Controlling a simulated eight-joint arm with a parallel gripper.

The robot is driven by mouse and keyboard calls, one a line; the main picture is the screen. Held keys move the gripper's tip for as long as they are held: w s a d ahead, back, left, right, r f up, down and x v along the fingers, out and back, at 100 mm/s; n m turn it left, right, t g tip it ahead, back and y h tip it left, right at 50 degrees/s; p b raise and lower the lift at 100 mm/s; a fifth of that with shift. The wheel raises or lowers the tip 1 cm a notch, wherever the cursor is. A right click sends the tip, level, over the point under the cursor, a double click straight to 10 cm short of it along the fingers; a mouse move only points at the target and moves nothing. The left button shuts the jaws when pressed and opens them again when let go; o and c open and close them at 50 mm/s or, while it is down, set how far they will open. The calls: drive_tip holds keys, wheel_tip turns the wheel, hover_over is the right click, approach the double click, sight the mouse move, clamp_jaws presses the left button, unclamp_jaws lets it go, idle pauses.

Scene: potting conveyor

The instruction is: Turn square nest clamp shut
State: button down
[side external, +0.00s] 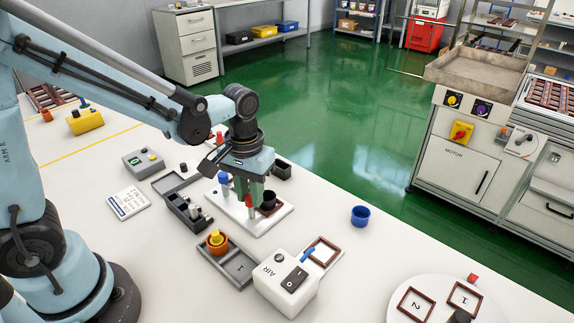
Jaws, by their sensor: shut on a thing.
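My gripper (251,208) points down over a white nest plate (262,228) near the middle of the table. Its jaws are shut around a slim red upright handle (248,201), which looks like the clamp's; the jaws hide part of it. A dark pot or block (267,201) sits on the plate just right of the jaws. A blue-topped post (223,179) stands at the plate's left side. The clamp's exact angle is too small and too hidden to tell.
A black holder (184,207) and a grey tray with an orange-yellow piece (216,239) lie left of the plate. A white AIR box (286,284) stands in front. A blue cup (360,215) is to the right, with clear table around it.

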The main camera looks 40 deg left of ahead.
drive_tip(key=shift+n, duration=0.8)
drive_tip(key=c, duration=0.9)
unclamp_jaws()
drive_tip(key=shift+c, duration=0.2)
drive_tip(key=shift+r, duration=0.1)
wheel_tip(320, 180, up, 12)
drive_tip(key=s+a+f+m+t, duration=0.3)
drive_tip(key=s+m+t, duration=0.1)
drive_tip(key=t, duration=0.3)
drive_tip(key=shift+s+a+f+m, duration=0.25)
drive_tip(key=shift+s+f+m, duration=0.05)
drive_tip(key=shift+m, duration=0.2)
